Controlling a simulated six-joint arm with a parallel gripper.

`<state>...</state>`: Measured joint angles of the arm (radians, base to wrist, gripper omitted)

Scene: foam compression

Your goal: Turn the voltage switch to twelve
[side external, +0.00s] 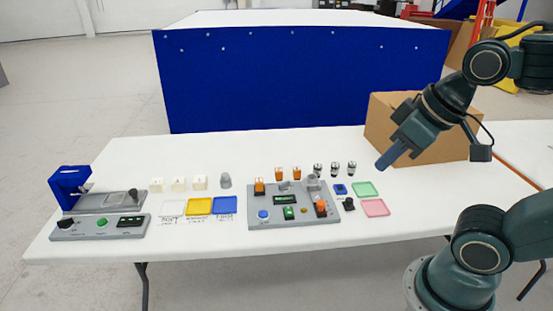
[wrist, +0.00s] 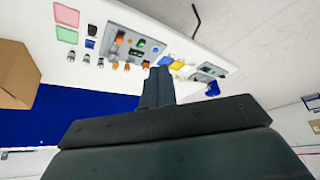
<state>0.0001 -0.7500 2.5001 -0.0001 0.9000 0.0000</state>
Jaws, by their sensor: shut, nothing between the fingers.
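A grey control panel (side external: 270,218) lies on the white table, with a small display (side external: 286,199), a blue button (side external: 263,214), a green part (side external: 289,212) and orange parts at its left and right. The panel also shows in the wrist view (wrist: 117,36). Its labels are too small to read, so I cannot tell which part is the voltage switch or its setting. My gripper (side external: 382,166) is above the table, right of the panel and apart from it. Its fingers are shut and empty; they also show in the wrist view (wrist: 158,70).
White, yellow and blue trays (side external: 199,206) lie between the panels. Green (side external: 365,189) and pink (side external: 375,208) trays lie to the right. A cardboard box (side external: 440,140) stands behind my gripper.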

